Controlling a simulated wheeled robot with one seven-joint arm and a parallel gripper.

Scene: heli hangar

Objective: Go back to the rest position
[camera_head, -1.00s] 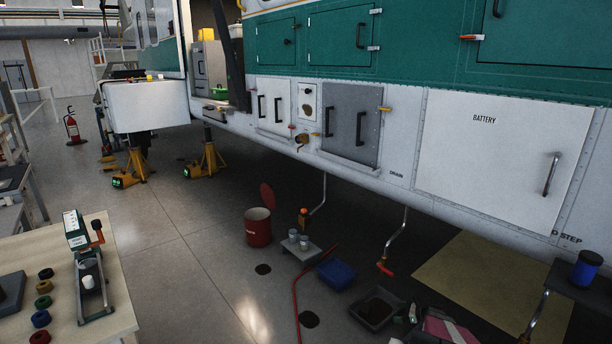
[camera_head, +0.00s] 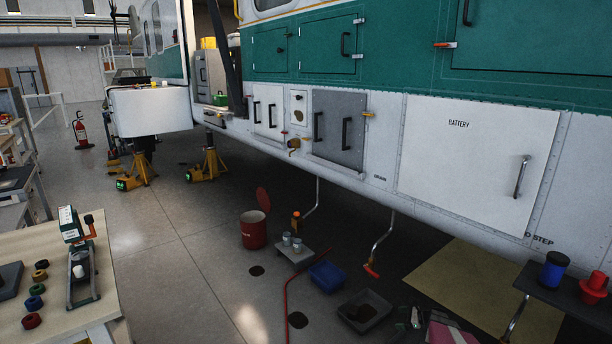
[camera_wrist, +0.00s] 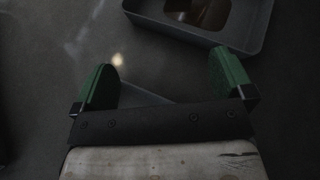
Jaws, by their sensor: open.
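My gripper (camera_wrist: 162,75) shows in the wrist view with its two green fingers wide apart. Nothing is held between them; dark floor lies below. A grey tray (camera_wrist: 258,42) with brown contents is just beyond the fingers at upper right, apart from them. It seems to be the grey tray (camera_head: 385,309) on the floor in the head view. A green and pink shape at the bottom edge of the head view is partly cut off, and I cannot tell whether it is my gripper.
The white and green helicopter side (camera_head: 480,150) hangs over the floor. A red bucket (camera_head: 253,231), blue bin (camera_head: 327,277), red hose (camera_head: 287,300) and yellow jack stands (camera_head: 210,162) stand or lie beneath or near it. A workbench (camera_head: 45,249) is at left.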

